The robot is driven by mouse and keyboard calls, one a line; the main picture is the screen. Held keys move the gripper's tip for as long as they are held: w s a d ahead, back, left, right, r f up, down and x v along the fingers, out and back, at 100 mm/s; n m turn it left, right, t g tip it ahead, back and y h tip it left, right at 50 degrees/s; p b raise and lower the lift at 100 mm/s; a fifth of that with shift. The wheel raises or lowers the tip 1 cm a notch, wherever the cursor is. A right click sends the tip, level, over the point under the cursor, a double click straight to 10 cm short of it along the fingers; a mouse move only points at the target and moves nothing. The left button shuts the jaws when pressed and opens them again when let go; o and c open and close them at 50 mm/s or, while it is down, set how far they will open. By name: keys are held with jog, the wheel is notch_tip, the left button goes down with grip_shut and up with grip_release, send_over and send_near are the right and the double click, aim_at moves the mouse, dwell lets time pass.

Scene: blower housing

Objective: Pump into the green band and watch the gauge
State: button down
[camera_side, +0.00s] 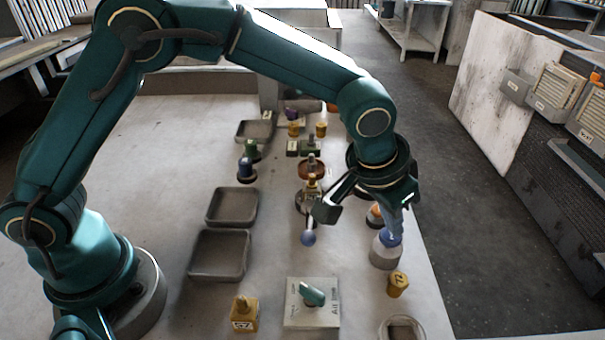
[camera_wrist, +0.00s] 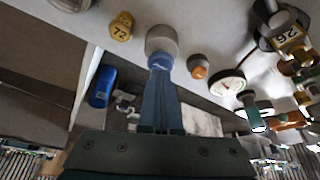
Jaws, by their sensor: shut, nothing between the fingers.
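A squat grey cylinder (camera_side: 385,257) with a blue top, which looks like the pump, stands near the table's right edge. It also shows in the wrist view (camera_wrist: 161,38). My gripper (camera_side: 393,228) points down with its fingers together and empty, its tips at or just above the blue top. In the wrist view the shut fingers (camera_wrist: 160,62) overlap the blue top, and I cannot tell whether they touch it. A round white gauge (camera_wrist: 227,83) shows in the wrist view, right of the fingers. Its needle and any green band are too small to read.
A dark round piece with an orange top (camera_wrist: 198,66) stands between the cylinder and gauge. A yellow labelled piece (camera_side: 397,284) is in front of the cylinder. A blue ball (camera_side: 308,238) is to the left. Empty trays (camera_side: 220,255) lie further left. The table's right edge is close.

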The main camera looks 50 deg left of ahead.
dwell(0.4)
jog(key=shift+f, duration=0.9)
jog(key=shift+r, duration=0.9)
jog(key=shift+f, duration=0.15)
dwell(0.3)
